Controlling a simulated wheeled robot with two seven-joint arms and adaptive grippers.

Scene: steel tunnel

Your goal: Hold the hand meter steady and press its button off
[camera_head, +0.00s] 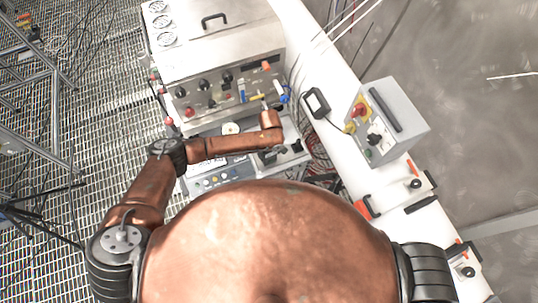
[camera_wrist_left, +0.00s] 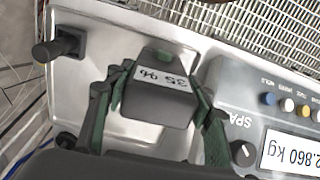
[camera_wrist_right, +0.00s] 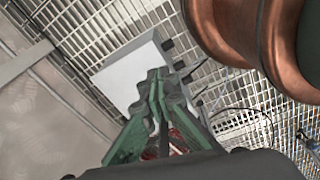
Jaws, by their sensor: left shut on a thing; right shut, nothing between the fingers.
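The hand meter (camera_wrist_left: 165,105) is a small dark grey block with a pale display. The display appears upside down in the left wrist view and still shows digits. My left gripper (camera_wrist_left: 160,92) has its green fingers on both sides of the meter and is shut on it, above a steel surface. In the head view my left gripper (camera_head: 270,156) is small and dark below the copper wrist; the meter is hard to make out there.
A scale panel (camera_wrist_left: 262,95) with a lit kg display and several buttons is beside the meter. A black knob (camera_wrist_left: 60,48) stands on its other side. A steel cabinet (camera_head: 215,50) with knobs stands behind. A grey switch box (camera_head: 395,115) sits on the white beam (camera_head: 325,75).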

